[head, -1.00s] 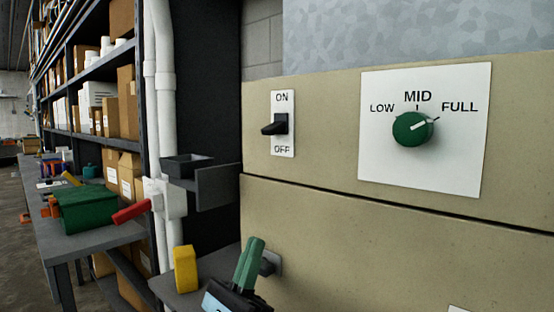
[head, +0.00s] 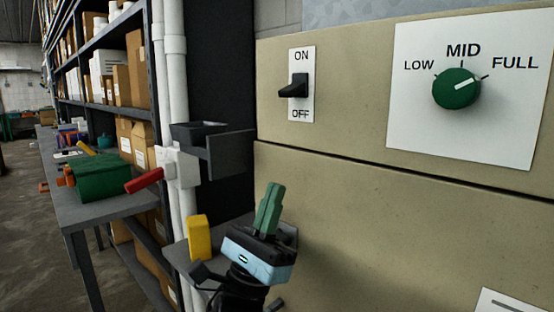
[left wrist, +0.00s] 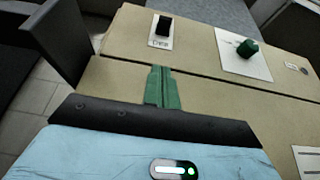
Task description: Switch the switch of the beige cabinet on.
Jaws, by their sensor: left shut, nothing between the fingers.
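The beige cabinet (head: 380,115) fills the right of the head view; it also shows in the left wrist view (left wrist: 190,50). Its switch (head: 296,87) has a black lever on a white plate marked ON above and OFF below. The lever juts out and slants down toward OFF. In the left wrist view the switch (left wrist: 163,28) is beyond the fingertips. My left gripper (head: 270,207) has green fingers, shut with nothing between them and pointing up, below the switch and apart from it. Its fingers also show in the left wrist view (left wrist: 162,84). My right gripper is not in view.
A green knob (head: 457,89) on a white LOW-MID-FULL panel is right of the switch. A dark tray (head: 226,155), a red lever (head: 144,181), a yellow block (head: 199,237) and white pipes (head: 177,100) are to the left. The cabinet front around the switch is clear.

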